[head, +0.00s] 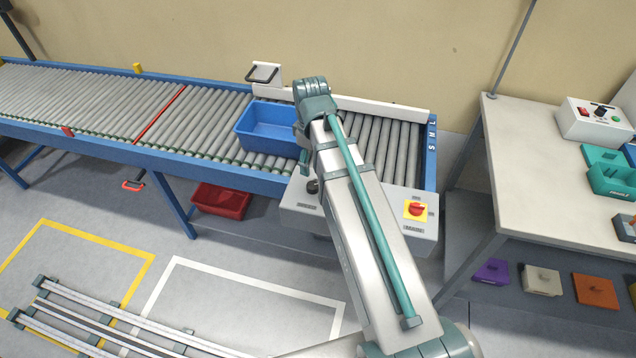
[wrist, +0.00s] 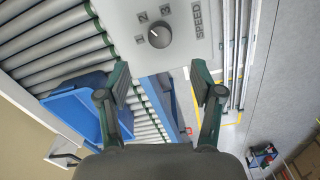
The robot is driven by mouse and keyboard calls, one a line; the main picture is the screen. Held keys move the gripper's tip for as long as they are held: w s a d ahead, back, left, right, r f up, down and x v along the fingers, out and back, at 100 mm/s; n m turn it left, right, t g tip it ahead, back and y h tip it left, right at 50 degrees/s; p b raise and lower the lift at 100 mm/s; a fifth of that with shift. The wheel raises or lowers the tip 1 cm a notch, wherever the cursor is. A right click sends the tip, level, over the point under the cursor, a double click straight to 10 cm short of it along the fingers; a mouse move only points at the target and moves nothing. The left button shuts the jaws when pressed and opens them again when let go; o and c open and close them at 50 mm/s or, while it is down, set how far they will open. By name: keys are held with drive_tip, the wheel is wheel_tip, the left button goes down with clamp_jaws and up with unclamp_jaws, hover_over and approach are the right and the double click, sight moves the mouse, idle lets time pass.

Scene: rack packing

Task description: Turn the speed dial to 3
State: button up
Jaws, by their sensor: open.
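The speed dial (wrist: 160,36) is a round dark knob on a light grey panel (wrist: 181,57), with the word SPEED and small numerals beside it. A pale mark shows on the knob's left side in the wrist view; I cannot tell exactly which numeral it points to. My gripper (wrist: 160,76) is open and empty, with its two fingers apart below the dial in that picture and not touching it. In the head view a dark knob (head: 313,187) shows on the panel, close to my arm, which hides part of the panel.
A red knob on a yellow plate (head: 416,210) is at the panel's right side. A blue bin (head: 250,143) sits on the roller conveyor (head: 190,135) behind the panel. A red bin (head: 221,203) is below. A worktable (head: 530,170) stands to the right.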

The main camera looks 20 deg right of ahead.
sight(312, 185)
wheel_tip(312, 185, down, 10)
drive_tip(key=shift+r+p, duration=0.15)
drive_tip(key=shift+p, duration=0.95)
drive_tip(key=shift+c, duration=0.3)
drive_tip(key=c, duration=1.1)
drive_tip(key=shift+m, duration=0.4)
drive_tip(key=m, duration=0.4)
drive_tip(key=shift+m+b, duration=0.3)
drive_tip(key=shift+b, duration=0.05)
drive_tip(key=m, duration=0.5)
drive_tip(key=shift+m, duration=0.4)
